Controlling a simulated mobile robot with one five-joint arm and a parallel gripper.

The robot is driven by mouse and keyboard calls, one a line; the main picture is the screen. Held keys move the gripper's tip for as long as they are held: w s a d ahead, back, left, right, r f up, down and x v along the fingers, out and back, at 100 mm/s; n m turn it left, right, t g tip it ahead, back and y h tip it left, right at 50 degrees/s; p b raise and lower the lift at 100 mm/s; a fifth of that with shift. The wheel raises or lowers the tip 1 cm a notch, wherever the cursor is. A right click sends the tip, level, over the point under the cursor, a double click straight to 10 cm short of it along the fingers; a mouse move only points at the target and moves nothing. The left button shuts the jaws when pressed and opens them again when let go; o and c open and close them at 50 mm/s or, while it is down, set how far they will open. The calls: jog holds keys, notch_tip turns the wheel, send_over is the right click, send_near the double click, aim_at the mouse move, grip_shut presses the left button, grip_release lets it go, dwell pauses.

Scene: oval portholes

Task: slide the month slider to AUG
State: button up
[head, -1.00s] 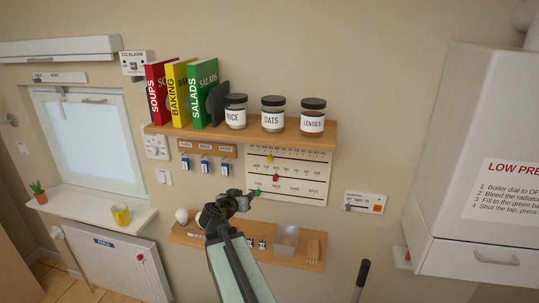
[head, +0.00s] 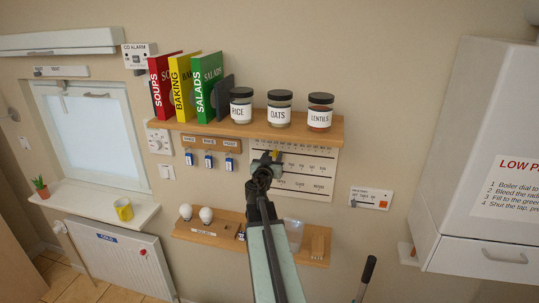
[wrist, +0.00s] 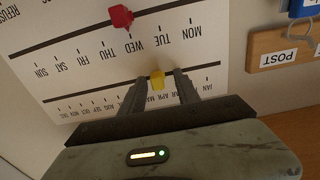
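The month slider is a small yellow tab (wrist: 157,80) on the top track of the white calendar board (head: 315,182). In the wrist view the board appears upside down, with JAN at the right and later months to the left. The yellow tab stands near APR and MAY; the exact month is hard to tell. My gripper (wrist: 159,78) is open, with one finger on each side of the tab and small gaps visible. In the head view my gripper (head: 270,158) covers the board's upper left part.
A red slider (wrist: 121,16) stands near WED on the day track. A wooden shelf (head: 325,136) with jars and books sits just above the board. A key rack (head: 212,145) hangs to the left. A lower shelf (head: 190,234) holds bulbs and a clear cup.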

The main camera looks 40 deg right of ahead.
jog(key=shift+s+d, duration=0.15)
jog(key=shift+d, duration=0.1)
jog(key=shift+r, duration=0.1)
jog(key=shift+c, duration=0.6)
jog(key=shift+a, duration=0.1)
grip_shut()
dwell(0.5)
